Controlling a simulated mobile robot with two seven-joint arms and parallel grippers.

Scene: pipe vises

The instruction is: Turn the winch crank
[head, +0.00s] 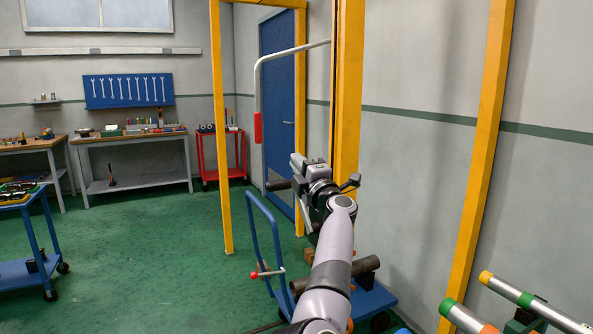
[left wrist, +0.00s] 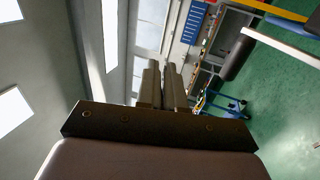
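A dark cylindrical grip (head: 278,185), which looks like the crank's handle, lies just left of and below my left gripper (head: 297,163) in the head view. In the left wrist view the dark grip (left wrist: 238,58) is right of the fingers, apart from them, at the end of a pale bar (left wrist: 282,42) that looks like the crank arm. In that view my left gripper (left wrist: 162,72) has its two fingers close together with nothing seen between them. The winch itself cannot be made out behind my arm. My right gripper is out of view.
A pale bent rod with a red grip (head: 258,127) hangs from above, beside the yellow posts (head: 347,90). A blue cart (head: 372,300) with pipes stands below my arm. Colour-banded pipes (head: 525,300) are at lower right.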

